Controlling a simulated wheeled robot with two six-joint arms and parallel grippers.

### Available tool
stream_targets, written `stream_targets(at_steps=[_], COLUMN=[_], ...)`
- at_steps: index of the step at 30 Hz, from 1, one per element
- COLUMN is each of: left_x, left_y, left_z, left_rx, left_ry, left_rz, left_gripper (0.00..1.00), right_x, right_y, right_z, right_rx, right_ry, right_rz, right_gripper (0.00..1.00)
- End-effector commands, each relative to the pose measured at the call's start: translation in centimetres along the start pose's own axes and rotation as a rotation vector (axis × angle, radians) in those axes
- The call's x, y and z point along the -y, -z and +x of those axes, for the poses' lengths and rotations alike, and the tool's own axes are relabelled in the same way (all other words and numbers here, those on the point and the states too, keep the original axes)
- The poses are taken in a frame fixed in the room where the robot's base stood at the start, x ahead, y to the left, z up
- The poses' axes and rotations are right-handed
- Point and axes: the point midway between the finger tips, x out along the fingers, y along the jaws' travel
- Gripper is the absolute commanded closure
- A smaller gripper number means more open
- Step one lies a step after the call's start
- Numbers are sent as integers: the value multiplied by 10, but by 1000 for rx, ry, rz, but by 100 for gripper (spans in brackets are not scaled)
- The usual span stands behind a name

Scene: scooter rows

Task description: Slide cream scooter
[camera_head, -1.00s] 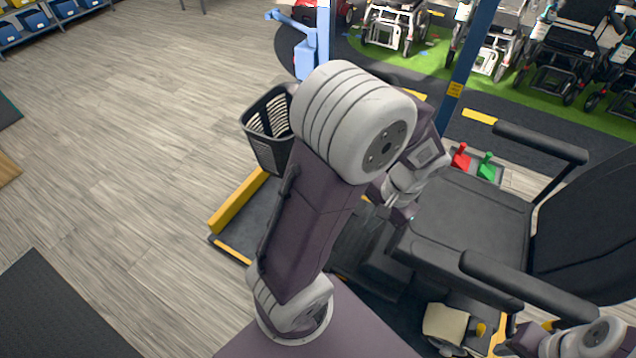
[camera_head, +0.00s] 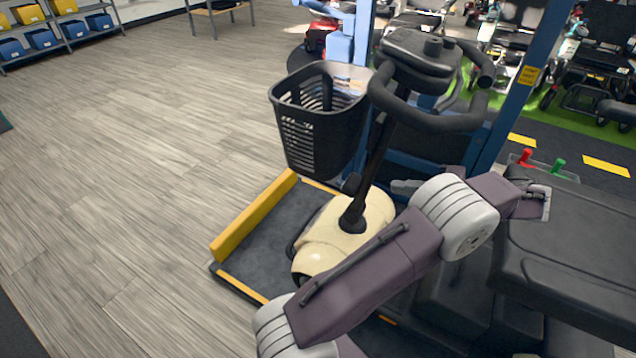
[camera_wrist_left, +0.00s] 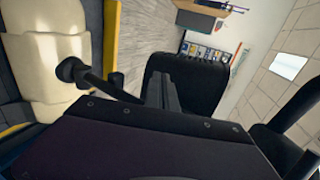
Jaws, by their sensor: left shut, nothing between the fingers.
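The cream scooter (camera_head: 345,235) stands on a dark platform (camera_head: 245,262) in the head view. Its black tiller and handlebar (camera_head: 425,120) rise above the body, with a black basket (camera_head: 318,125) in front and a black seat (camera_head: 575,255) at the right. My left arm crosses in front of the scooter and hides part of its body. My left gripper (camera_head: 541,197) is shut and empty, near the seat's far edge; its fingertips are hard to make out. In the left wrist view the cream body (camera_wrist_left: 50,65) fills the left side. My right gripper is out of view.
A yellow rail (camera_head: 253,218) edges the platform. A blue post (camera_head: 525,85) stands behind the scooter. A red lever (camera_head: 525,158) and a green lever (camera_head: 559,167) stand beyond the seat. Other vehicles line the back; the left floor is clear.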

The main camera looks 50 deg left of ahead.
Motion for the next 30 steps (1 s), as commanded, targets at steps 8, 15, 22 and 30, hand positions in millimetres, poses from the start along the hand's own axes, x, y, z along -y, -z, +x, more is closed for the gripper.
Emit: stream_targets(at_steps=[8, 15, 22, 30], left_x=[-1, -6, -6, 8], left_y=[0, -1, -1, 0], left_z=[3, 49, 99, 133], left_rx=[1, 4, 3, 1], left_ry=[11, 9, 9, 8], left_rz=[-10, -10, -10, -10], left_gripper=[100, 100, 100, 100], right_x=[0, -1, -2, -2], right_y=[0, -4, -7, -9], right_z=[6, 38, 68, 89], right_rx=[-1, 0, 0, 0], right_ry=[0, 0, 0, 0], right_rz=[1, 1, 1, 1], right_gripper=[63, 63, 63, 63])
